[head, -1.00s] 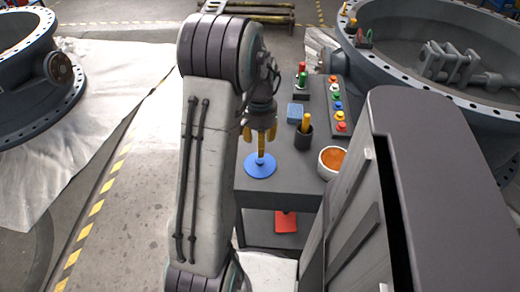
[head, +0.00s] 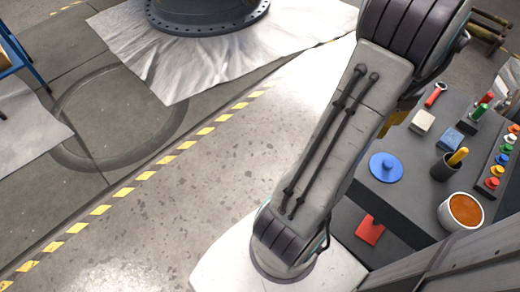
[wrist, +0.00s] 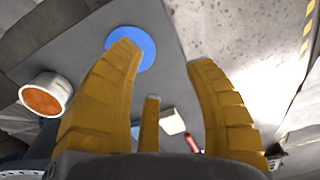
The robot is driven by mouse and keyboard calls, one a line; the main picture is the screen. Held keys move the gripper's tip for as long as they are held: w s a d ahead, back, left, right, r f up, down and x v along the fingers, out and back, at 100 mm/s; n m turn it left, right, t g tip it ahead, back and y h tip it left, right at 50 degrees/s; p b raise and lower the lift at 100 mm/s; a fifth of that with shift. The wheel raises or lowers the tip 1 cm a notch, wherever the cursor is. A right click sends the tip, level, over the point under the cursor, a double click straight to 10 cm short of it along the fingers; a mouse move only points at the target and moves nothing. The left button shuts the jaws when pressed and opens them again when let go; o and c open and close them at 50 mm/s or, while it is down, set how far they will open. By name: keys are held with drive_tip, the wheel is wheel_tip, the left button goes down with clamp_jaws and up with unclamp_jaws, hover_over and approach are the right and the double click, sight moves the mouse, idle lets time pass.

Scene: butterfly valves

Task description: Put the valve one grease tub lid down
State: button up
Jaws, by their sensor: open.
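The blue round lid (head: 386,168) lies flat on the dark bench top near its left edge, with a small knob on top. It also shows in the wrist view (wrist: 146,48), just past the left fingertip. The open grease tub (head: 461,212), white with orange-brown grease inside, stands apart from the lid on the same bench; it is at the left of the wrist view (wrist: 46,95). My gripper (wrist: 165,52) is open, its yellow fingers spread and nothing held between them. In the head view my arm hides most of it.
A cup with a yellow-handled tool (head: 447,167), a blue block (head: 450,138), a pale block (head: 422,122) and a red-handled tool (head: 435,95) share the bench. Coloured buttons (head: 498,170) line its right side. A red item (head: 370,230) lies on the lower shelf.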

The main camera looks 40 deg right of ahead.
drive_tip(key=w+a+r+n, duration=0.3)
drive_tip(key=w+a+n, duration=0.1)
drive_tip(key=w+a, duration=0.4)
drive_tip(key=w+a+r+n, duration=0.2)
drive_tip(key=w+a+n, duration=0.2)
drive_tip(key=w+a, duration=0.4)
drive_tip(key=s+a+r+n+t, duration=0.1)
drive_tip(key=s+a+n+t, duration=0.1)
drive_tip(key=a+n, duration=0.9)
drive_tip(key=shift+a+r+t, duration=0.15)
drive_tip(key=shift+a+t, duration=0.15)
drive_tip(key=shift+a, duration=5.1)
